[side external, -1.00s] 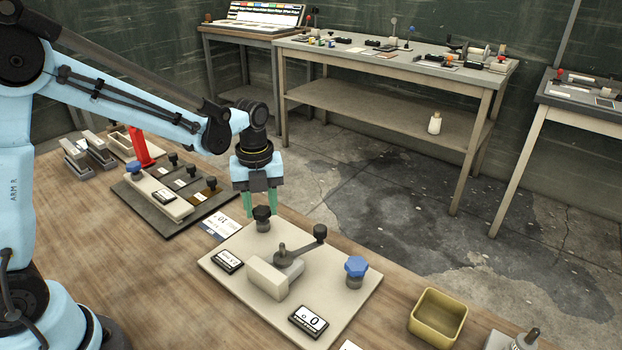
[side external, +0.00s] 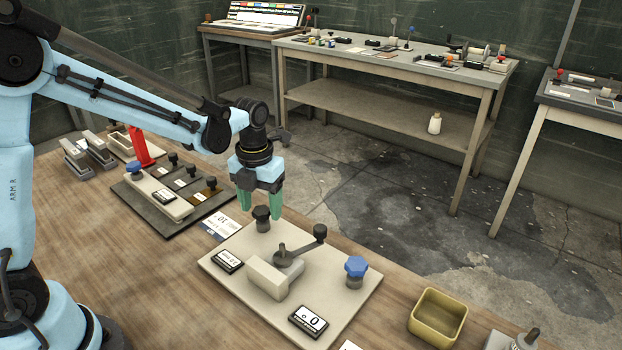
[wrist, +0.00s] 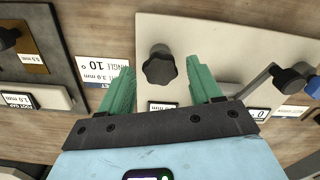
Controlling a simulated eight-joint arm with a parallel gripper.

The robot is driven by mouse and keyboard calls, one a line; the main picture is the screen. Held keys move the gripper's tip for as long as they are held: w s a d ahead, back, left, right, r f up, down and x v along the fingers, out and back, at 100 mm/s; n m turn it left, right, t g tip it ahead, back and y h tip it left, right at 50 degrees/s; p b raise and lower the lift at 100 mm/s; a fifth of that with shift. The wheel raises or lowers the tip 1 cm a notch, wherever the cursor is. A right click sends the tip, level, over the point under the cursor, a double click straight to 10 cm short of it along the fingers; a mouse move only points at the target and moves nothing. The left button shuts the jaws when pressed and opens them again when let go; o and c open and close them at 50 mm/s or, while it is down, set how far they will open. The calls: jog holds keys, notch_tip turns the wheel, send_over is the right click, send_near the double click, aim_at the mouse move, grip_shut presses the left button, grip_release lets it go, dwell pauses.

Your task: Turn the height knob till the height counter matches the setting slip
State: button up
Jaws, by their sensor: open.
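A black lobed knob (side external: 262,222) stands on the beige plate (side external: 335,260), near the far left corner. It also shows in the wrist view (wrist: 160,67). My gripper (side external: 259,208) is open, with its green fingers pointing down at this knob. In the wrist view the knob lies between the fingertips, with a gap on each side.
A blue knob (side external: 356,270) and a second counter (side external: 309,321) showing 0 are at the plate's right. A darker board (side external: 150,212) with small knobs lies left; a yellow bin (side external: 438,316) stands right.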

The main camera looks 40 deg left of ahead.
jog(key=shift+r, duration=2.95)
notch_tip(320, 180, up, 11)
jog(key=s+f+n+t, duration=0.3)
jog(key=s+f+n, duration=0.1)
jog(key=n, duration=1.2)
jog(key=s+d+f+n+t, duration=0.1)
jog(key=s+f+n+t, duration=0.3)
jog(key=n, duration=1.2)
jog(key=s, duration=0.3)
jog(key=shift+n, duration=0.4)
